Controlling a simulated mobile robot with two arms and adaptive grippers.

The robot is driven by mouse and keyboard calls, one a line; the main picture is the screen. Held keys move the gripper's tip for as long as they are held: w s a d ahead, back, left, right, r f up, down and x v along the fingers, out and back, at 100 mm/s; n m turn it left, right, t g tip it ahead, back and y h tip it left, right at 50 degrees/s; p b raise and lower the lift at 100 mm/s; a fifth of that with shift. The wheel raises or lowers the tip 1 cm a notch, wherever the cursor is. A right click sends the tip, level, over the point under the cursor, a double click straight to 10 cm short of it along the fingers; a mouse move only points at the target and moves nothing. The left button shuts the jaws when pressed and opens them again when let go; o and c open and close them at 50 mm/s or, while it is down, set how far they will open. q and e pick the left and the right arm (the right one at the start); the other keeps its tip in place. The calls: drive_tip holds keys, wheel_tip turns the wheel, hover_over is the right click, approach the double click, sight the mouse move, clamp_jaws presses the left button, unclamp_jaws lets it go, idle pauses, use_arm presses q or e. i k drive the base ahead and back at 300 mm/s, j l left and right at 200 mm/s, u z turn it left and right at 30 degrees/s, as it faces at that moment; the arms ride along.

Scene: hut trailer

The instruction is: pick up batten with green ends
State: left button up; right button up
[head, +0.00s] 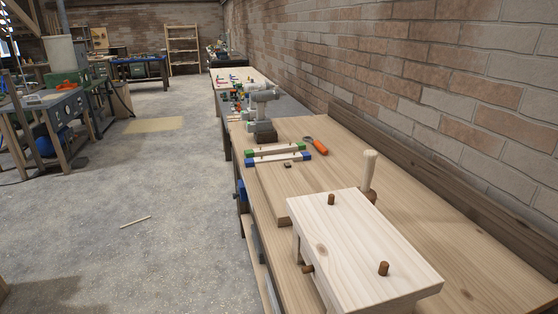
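The batten with green ends (275,150) lies on the wooden workbench (420,225) toward its far left part, roughly crosswise to the bench. Its middle is pale wood with small dark marks, and both ends are green. A similar batten with blue ends (278,159) lies close in front of it, roughly parallel. Neither of my grippers shows in the head view.
A grey vise-like tool (264,112) stands behind the battens. An orange-handled tool (320,147) lies to their right. A pale wooden piece with brown pegs (350,235) and an upright wooden handle (369,170) are nearer. A brick wall flanks the right; open floor lies left.

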sight(266, 151)
drive_tip(key=i+j+z, duration=0.1)
drive_tip(key=z, duration=0.6)
drive_tip(key=i+j+z, duration=0.2)
drive_tip(key=j, duration=0.2)
drive_tip(key=i+j+z, duration=0.1)
drive_tip(key=j+z, duration=0.15)
drive_tip(key=j, duration=0.2)
drive_tip(key=i+j+z, duration=0.2)
drive_tip(key=j, duration=0.25)
drive_tip(key=k, duration=0.1)
